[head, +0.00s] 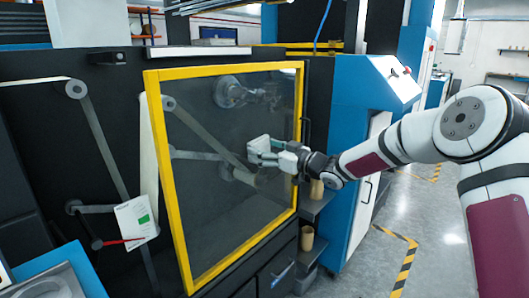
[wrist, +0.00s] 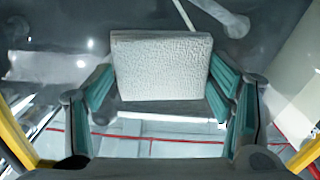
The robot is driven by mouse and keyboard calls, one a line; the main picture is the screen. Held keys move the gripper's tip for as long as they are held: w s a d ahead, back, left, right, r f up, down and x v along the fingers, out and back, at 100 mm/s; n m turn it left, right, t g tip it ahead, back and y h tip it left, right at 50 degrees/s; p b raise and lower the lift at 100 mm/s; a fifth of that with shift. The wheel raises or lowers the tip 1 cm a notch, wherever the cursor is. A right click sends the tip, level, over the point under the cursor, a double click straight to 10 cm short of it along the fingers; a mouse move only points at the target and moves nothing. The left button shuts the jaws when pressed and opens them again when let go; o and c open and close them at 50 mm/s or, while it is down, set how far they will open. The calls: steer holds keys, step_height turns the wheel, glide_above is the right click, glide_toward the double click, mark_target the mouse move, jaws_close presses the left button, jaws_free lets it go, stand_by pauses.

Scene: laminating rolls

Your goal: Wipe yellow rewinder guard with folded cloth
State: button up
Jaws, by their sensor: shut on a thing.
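The rewinder guard (head: 183,225) is a yellow frame around a clear, dark-looking panel in the middle of the head view. Its yellow edges also show at the lower corners of the wrist view (wrist: 17,140). My gripper (head: 268,152) is in front of the panel's right half. In the wrist view my gripper (wrist: 160,92) has its teal-padded fingers shut on the folded cloth (wrist: 162,65), a white textured block. The cloth (head: 258,144) faces the panel, at or very near its surface; I cannot tell whether it touches. The fingers partly hide the cloth in the head view.
A blue and white cabinet (head: 360,110) stands right of the guard. Rollers (head: 76,89) and a white sheet with a green mark (head: 136,221) are at left. Brown rolls (head: 307,238) sit on shelves below my gripper. The floor at right is open, with striped tape (head: 404,270).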

mark_target(262, 139)
steer(key=shift+a+r, duration=0.1)
steer(key=shift+r, duration=0.5)
steer(key=shift+s+a, duration=0.75)
steer(key=shift+s, duration=0.25)
steer(key=shift+s+a, duration=0.7)
steer(key=shift+s, duration=0.25)
steer(key=shift+s+a, duration=0.75)
steer(key=shift+s, duration=0.25)
steer(key=shift+s+a, duration=1.2)
steer(key=shift+s, duration=0.2)
steer(key=shift+s+r+p, duration=0.1)
steer(key=shift+r+p, duration=0.7)
steer(key=shift+r, duration=0.3)
steer(key=shift+w+d+f, duration=0.15)
steer(key=shift+w+d, duration=1.2)
steer(key=shift+w, duration=0.15)
steer(key=shift+w+d, duration=0.5)
steer(key=shift+w, duration=0.25)
steer(key=shift+w+d, duration=0.5)
steer(key=shift+w, duration=0.25)
steer(key=shift+w+d, duration=1.2)
steer(key=shift+w, duration=0.2)
steer(key=p+v, duration=0.2)
steer(key=v, duration=0.4)
